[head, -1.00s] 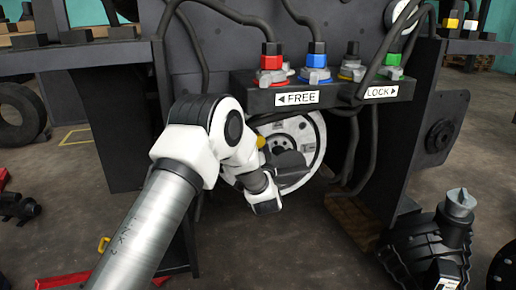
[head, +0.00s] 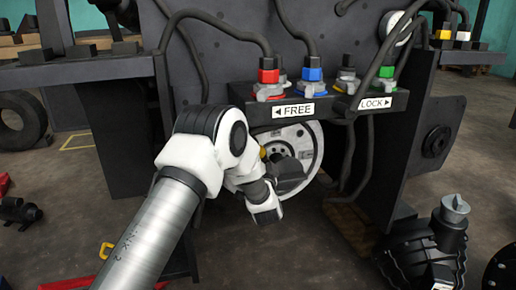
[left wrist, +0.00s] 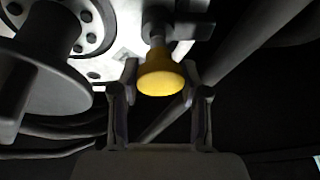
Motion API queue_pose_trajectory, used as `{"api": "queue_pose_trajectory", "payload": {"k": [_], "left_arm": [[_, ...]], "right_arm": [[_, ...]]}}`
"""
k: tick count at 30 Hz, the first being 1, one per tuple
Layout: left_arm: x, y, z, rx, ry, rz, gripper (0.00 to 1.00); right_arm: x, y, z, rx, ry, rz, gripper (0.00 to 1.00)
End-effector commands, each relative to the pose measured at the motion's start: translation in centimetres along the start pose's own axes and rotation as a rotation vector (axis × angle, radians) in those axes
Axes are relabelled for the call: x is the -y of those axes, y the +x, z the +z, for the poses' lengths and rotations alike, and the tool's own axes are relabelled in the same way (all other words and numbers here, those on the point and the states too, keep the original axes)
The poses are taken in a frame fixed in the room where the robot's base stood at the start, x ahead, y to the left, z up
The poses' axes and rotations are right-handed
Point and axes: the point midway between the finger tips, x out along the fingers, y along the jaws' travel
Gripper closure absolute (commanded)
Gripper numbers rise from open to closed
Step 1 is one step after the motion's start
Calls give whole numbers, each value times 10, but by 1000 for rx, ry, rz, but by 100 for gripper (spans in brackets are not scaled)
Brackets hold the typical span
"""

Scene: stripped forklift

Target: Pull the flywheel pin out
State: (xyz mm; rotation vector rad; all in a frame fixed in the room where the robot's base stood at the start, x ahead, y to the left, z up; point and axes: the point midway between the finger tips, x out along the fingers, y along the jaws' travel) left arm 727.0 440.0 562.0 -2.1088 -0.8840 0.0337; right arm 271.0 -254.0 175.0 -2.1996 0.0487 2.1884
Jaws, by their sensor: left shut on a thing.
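The flywheel pin has a yellow knob (left wrist: 160,78) on a grey stem, seen in the left wrist view below the pale flywheel face. My left gripper (left wrist: 160,88) has one finger on each side of the knob and is shut on it. In the head view the flywheel (head: 308,140) is a pale disc under the FREE sign. A bit of the yellow knob (head: 263,153) shows at its left edge, beside my white left wrist. My left fingers are hidden there behind the arm. My right gripper is in neither view.
A dark grey hub (left wrist: 40,65) stands out close to the left of the knob. A dark bar with FREE and LOCK signs (head: 298,111) and coloured connectors hangs above the flywheel. Black hoses run at right. A black machine part (head: 425,255) stands at lower right.

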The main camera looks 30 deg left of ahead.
Motion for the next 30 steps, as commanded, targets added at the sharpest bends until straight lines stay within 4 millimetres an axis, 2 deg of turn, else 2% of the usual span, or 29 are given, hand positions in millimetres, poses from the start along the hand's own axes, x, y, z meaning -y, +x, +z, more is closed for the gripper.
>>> {"api": "queue_pose_trajectory", "payload": {"k": [4,5,6,15,19,23,30], "left_arm": [[-2,-2,1,-1,3,2,100],[-2,-2,1,-1,3,2,45],[-2,-2,1,-1,3,2,31],[-1,-1,1,-1,2,1,29],[-2,-11,1,-1,3,2,29],[-2,-38,0,-2,5,5,29],[-2,-98,0,-3,5,4,29]], "right_arm": [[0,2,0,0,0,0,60],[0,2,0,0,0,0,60],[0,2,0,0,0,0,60],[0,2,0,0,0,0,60],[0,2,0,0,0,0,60],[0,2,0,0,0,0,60],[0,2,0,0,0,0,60]]}}
